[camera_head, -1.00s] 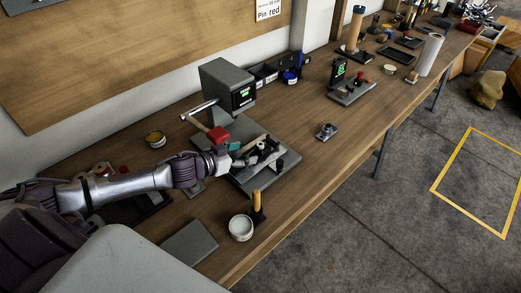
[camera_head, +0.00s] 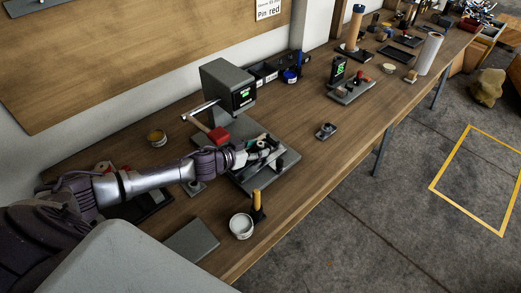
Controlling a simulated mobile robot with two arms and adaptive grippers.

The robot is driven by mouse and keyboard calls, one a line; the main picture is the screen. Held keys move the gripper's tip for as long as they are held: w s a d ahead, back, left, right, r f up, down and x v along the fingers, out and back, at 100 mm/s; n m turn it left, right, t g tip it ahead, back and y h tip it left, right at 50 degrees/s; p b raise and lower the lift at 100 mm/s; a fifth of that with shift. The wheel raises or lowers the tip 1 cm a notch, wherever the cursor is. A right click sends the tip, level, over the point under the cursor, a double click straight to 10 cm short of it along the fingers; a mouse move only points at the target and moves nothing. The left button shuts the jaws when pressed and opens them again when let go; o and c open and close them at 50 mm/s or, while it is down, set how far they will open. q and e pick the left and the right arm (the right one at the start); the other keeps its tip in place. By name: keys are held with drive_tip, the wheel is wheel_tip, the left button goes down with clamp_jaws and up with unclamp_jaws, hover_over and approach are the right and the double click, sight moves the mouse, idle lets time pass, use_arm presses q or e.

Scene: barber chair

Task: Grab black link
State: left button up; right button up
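My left arm reaches in from the left, and its gripper (camera_head: 254,156) is over the grey fixture plate (camera_head: 247,184) of the press. The fingers are small and mixed in with the parts there, so whether they are open or shut does not show. A dark elongated piece (camera_head: 265,166), perhaps the black link, lies on the plate close by the fingertips. It is partly hidden by the gripper, and I cannot tell whether they touch. My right gripper is not in view.
The grey press (camera_head: 228,84) with a green display and a red-ended lever (camera_head: 219,134) stands just behind the gripper. A white round container (camera_head: 241,226) and a yellow-handled tool (camera_head: 257,204) stand in front. A small metal part (camera_head: 326,131) sits to the right, with bare bench around it.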

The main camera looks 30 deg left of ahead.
sight(256, 149)
use_arm(q)
drive_tip(key=c, duration=0.7)
drive_tip(key=shift+r, duration=1.6)
drive_tip(key=shift+s+r, duration=0.1)
drive_tip(key=shift+s, duration=0.05)
drive_tip(key=s+a, duration=0.1)
drive_tip(key=s, duration=0.1)
drive_tip(key=s+a+b, duration=0.1)
drive_tip(key=s, duration=0.2)
drive_tip(key=s+a+b, duration=0.1)
drive_tip(key=s, duration=0.2)
drive_tip(key=shift+s+f, duration=0.1)
drive_tip(key=shift+f, duration=0.1)
drive_tip(key=shift+s+a+r, duration=0.1)
drive_tip(key=shift+s+a, duration=0.4)
drive_tip(key=shift+s, duration=0.9)
drive_tip(key=shift+s+a+r, duration=0.1)
drive_tip(key=shift+s+a, duration=0.35)
drive_tip(key=shift+s, duration=1)
drive_tip(key=shift+s+a+r, duration=0.1)
drive_tip(key=shift+s+a, duration=0.4)
drive_tip(key=shift+s, duration=0.9)
